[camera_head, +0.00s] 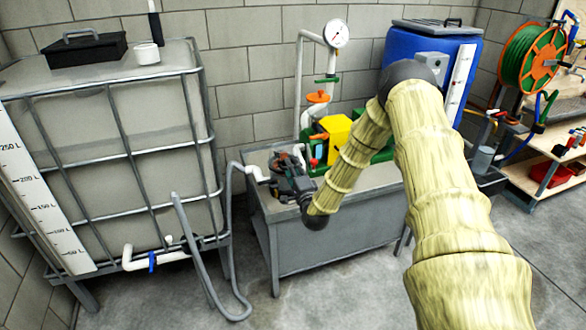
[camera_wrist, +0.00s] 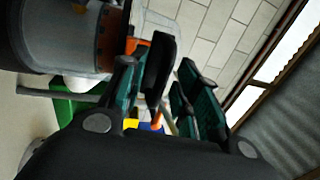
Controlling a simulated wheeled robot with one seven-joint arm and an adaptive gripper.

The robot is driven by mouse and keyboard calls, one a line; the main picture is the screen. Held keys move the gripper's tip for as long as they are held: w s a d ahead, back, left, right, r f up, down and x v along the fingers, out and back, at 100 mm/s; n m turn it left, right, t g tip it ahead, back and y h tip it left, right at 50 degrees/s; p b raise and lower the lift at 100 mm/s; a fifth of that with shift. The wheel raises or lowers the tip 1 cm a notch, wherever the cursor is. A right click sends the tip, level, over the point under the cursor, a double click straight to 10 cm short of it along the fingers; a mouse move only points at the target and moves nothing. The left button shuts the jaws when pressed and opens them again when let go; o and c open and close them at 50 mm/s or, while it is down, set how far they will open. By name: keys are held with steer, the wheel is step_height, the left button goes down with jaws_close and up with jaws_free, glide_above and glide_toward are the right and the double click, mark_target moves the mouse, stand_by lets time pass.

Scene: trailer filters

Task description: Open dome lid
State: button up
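My gripper (camera_head: 288,178) is over the left part of the grey bench, beside the pump equipment. In the wrist view its two dark green fingers (camera_wrist: 160,100) stand apart, with a gap between them. A black, paddle-like piece (camera_wrist: 160,65) shows in that gap, nearer the left finger; I cannot tell whether it touches. A grey, rounded, glassy body (camera_wrist: 70,40) with a brown-orange band lies at upper left of the wrist view, and may be the dome-lidded housing. In the head view my gripper and arm hide that spot, and I cannot make out the dome lid.
The grey bench (camera_head: 310,255) carries a yellow box (camera_head: 334,138) and a pipe with a gauge (camera_head: 336,33). A caged white tank (camera_head: 110,150) stands left, with a grey hose (camera_head: 215,290) between. A blue tank (camera_head: 410,50) stands behind my arm. The wall is close behind.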

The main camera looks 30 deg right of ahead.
steer(key=shift+c, duration=0.2)
jaws_close()
steer(key=shift+w+d+r, duration=0.1)
steer(key=shift+w+r, duration=0.1)
steer(key=shift+r, duration=0.4)
steer(key=shift+w+r, duration=0.15)
steer(key=shift+r, duration=0.45)
steer(key=shift+o, duration=0.2)
jaws_free()
steer(key=shift+s+f, duration=0.25)
steer(key=shift+s, duration=0.25)
steer(key=v, duration=1.1)
